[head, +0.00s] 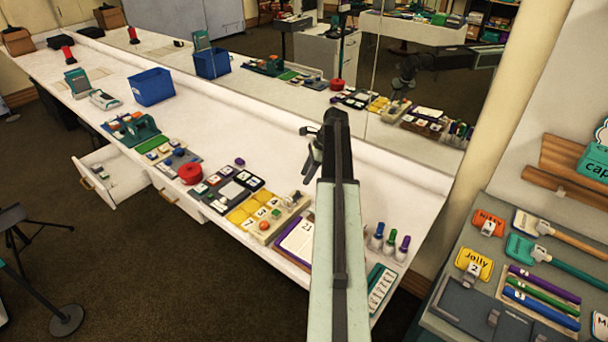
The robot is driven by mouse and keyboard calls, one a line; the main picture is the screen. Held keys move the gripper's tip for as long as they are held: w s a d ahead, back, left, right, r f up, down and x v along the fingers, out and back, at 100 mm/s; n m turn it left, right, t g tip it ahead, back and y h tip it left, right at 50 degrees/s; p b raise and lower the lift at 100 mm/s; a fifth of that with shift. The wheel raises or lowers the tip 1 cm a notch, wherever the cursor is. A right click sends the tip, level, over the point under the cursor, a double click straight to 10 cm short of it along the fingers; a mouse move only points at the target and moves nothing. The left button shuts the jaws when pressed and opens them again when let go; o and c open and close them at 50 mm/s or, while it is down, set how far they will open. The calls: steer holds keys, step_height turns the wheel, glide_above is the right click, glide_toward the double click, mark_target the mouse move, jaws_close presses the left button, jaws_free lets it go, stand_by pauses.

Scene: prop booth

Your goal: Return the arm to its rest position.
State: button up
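My arm (336,235) reaches up from the bottom of the head view, out over the long white counter (330,172). My gripper (311,160) is at its far end, dark and angled down to the left. It is above a bare part of the counter. Nothing shows held in it, but the fingers are small and partly overlap, so their opening is not clear. My arm hides part of the counter and some of the items behind it.
A blue bin (152,87), a red item (190,173) and several trays line the counter. A mirror (290,65) runs along its back. A drawer (108,172) stands open. Capped markers (390,242) stand right of my arm. A side table (480,314) with tags is at right.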

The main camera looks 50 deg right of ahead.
steer(key=shift+f, duration=0.1)
steer(key=w+a+n, duration=0.2)
steer(key=w+a, duration=0.7)
steer(key=a, duration=0.4)
steer(key=w+a+n+g, duration=0.25)
steer(key=a+n, duration=0.25)
steer(key=a, duration=1.7)
steer(key=s+a+f+n+h, duration=0.1)
steer(key=s+a+n, duration=0.1)
steer(key=a+n, duration=0.35)
steer(key=s+a+n, duration=0.2)
steer(key=s+a, duration=0.1)
steer(key=a, duration=0.6)
steer(key=s+a+n+h, duration=0.1)
steer(key=s+n+h, duration=0.1)
steer(key=s+n, duration=0.4)
steer(key=f+n, duration=0.1)
steer(key=n, duration=0.4)
steer(key=shift+a, duration=0.4)
steer(key=shift+s+n, duration=0.15)
steer(key=shift+n, duration=0.1)
